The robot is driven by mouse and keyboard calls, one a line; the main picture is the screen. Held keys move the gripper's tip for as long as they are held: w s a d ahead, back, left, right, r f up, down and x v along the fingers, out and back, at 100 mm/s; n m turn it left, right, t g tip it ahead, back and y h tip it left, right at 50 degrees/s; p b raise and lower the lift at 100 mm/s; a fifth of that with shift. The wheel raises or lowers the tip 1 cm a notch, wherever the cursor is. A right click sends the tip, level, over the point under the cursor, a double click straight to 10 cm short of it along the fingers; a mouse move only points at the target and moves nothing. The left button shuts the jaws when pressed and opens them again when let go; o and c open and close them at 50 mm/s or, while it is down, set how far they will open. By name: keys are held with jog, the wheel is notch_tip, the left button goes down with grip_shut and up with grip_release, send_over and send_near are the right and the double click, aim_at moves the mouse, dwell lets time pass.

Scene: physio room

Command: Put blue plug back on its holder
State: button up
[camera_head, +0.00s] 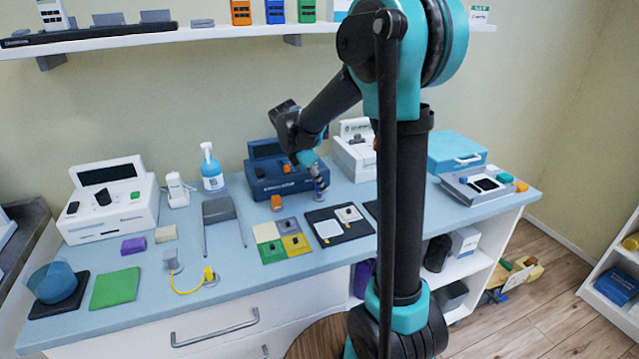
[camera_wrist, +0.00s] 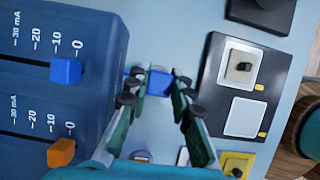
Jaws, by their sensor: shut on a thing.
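My gripper (camera_wrist: 158,83) is shut on a small blue block, which I take to be the blue plug (camera_wrist: 158,84). Its fingers sit on either side of the plug. In the head view my gripper (camera_head: 320,186) points down just in front of the right end of the blue stimulator box (camera_head: 262,187). That box also shows in the wrist view (camera_wrist: 30,88), with a blue slider and an orange slider. I cannot make out a holder under the plug; the fingers and plug cover that spot.
A black mat (camera_head: 360,234) with white pads lies in front of my gripper. Coloured tiles (camera_head: 268,252) and an orange block (camera_head: 276,202) lie left of it. A white device (camera_head: 355,160) stands behind right, and a spray bottle (camera_head: 211,170) behind left.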

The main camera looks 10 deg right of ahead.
jog(key=shift+f, duration=0.9)
dwell(0.4)
dwell(0.4)
jog(key=o, duration=0.9)
jog(key=o, duration=0.5)
jog(key=shift+c, duration=0.2)
jog(key=shift+o, duration=0.2)
jog(key=shift+r, duration=0.2)
jog(key=shift+r, duration=3.3)
